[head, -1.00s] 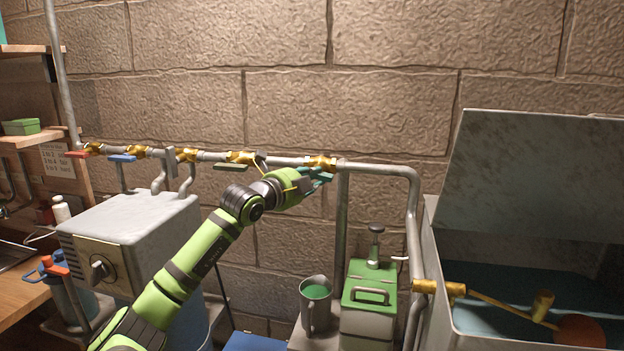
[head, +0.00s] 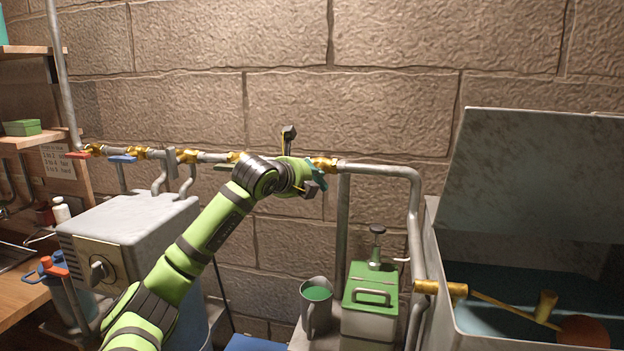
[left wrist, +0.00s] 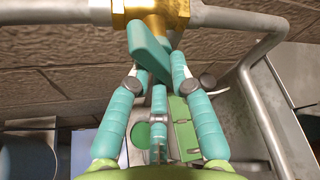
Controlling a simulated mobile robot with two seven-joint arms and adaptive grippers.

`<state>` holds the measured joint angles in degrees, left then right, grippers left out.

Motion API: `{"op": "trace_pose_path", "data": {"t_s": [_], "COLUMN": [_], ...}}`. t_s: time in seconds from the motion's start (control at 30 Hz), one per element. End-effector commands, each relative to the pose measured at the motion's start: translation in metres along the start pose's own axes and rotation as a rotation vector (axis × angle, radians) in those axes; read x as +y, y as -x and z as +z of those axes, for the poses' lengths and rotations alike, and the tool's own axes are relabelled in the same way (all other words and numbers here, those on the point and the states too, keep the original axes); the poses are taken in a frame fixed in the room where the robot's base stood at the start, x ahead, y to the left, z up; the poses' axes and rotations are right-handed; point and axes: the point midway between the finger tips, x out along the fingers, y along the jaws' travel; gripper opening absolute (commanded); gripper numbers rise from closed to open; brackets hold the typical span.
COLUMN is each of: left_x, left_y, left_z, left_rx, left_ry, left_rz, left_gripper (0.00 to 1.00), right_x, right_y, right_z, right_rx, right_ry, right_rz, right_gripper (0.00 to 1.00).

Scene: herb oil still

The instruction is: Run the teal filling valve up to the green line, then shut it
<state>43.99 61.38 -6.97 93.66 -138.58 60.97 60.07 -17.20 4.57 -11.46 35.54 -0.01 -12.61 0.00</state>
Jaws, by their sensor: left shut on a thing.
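The teal valve handle (left wrist: 146,48) sits on a brass valve body (left wrist: 152,12) in the wall pipe. In the left wrist view the handle points away from the pipe, across its run, into my left gripper (left wrist: 157,74). The teal fingers are shut on it. In the head view my left gripper (head: 315,177) is at the brass valve (head: 324,163), and little of the teal handle shows. The grey tank (head: 440,262) at the right holds bluish water (head: 490,322). I cannot make out a green line. My right gripper is not in view.
A brass float arm (head: 500,304) with an orange ball (head: 582,331) reaches into the tank. Below the valve stand a jug (head: 316,312) of green liquid and a green-topped box (head: 370,300). Red (head: 76,155) and blue (head: 122,159) valve handles are farther left along the pipe.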

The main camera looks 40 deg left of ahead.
Motion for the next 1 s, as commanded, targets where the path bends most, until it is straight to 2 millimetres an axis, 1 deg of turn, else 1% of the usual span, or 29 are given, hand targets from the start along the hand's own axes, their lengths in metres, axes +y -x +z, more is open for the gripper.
{"op": "trace_pose_path", "data": {"t_s": [0.2, 0.5, 0.7, 1.0], "left_x": [-0.0013, -0.0017, -0.0016, -0.0017], "left_y": [0.0007, 0.001, 0.0009, 0.0009], "left_z": [0.002, 0.0026, 0.0024, 0.0024], "left_rx": [-0.002, -0.002, -0.001, 0.0], "left_ry": [-0.191, -0.427, -0.542, -0.632], "left_rz": [0.078, 0.176, 0.225, 0.261], "left_gripper": [0.0, 0.0, 0.0, 0.0], "right_x": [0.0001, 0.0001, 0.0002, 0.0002], "right_y": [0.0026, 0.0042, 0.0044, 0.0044], "right_z": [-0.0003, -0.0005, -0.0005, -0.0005], "right_rx": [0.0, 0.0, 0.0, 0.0], "right_ry": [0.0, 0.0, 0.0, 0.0], "right_rz": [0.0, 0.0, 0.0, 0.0], "right_gripper": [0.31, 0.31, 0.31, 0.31]}}
